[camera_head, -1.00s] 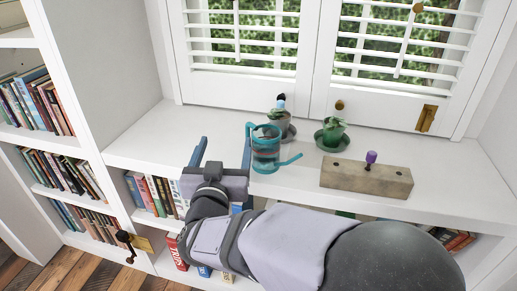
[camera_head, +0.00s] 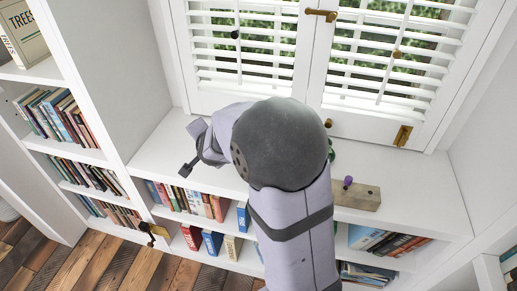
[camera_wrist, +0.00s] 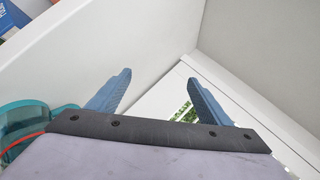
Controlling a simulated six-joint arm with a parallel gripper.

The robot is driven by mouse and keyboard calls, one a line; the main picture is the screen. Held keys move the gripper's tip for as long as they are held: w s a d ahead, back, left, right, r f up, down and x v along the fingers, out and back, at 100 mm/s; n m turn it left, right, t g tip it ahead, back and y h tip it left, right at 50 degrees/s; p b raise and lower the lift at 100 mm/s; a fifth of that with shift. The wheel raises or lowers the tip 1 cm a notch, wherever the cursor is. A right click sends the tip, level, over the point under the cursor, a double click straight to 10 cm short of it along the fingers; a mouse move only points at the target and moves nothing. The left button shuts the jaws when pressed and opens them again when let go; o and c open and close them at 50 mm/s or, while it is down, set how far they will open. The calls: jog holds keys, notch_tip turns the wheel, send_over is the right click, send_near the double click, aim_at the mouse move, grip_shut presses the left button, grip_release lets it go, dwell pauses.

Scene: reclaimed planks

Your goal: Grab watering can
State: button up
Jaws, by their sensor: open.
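The watering can (camera_wrist: 28,118) is teal and see-through. It shows only in part at the left edge of the wrist view, beside my gripper and outside its fingers.
A wooden block (camera_head: 357,197) with a purple knob (camera_head: 348,181) lies on the white shelf top (camera_head: 410,190), right of my arm. Shuttered windows (camera_head: 390,60) stand behind. Bookshelves (camera_head: 75,120) are at left. The shelf top's left part is clear.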

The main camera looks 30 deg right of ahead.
jog(key=s+d+m+g+y+p, duration=0.2)
jog(key=s+d+m+g+p, duration=0.9)
jog(key=s+m+p, duration=0.4)
jog(key=shift+n, duration=0.4)
jog(key=shift+w+f+p, duration=0.35)
jog(key=shift+f+p, duration=0.2)
jog(key=shift+f, duration=0.7)
jog(key=shift+w+f+p, duration=0.4)
jog(key=shift+f+p, duration=0.1)
jog(key=shift+f, duration=0.8)
jog(key=shift+w+f+p, duration=0.35)
jog(key=shift+f+p, duration=0.2)
jog(key=shift+f, duration=0.7)
jog(key=c, duration=1.4)
jog(key=shift+o, duration=0.2)
jog(key=shift+r, duration=0.3)
notch_tip(320, 180, up, 9)
jog(key=b, duration=0.1)
jog(key=shift+r+b, duration=0.2)
jog(key=shift+b, duration=0.2)
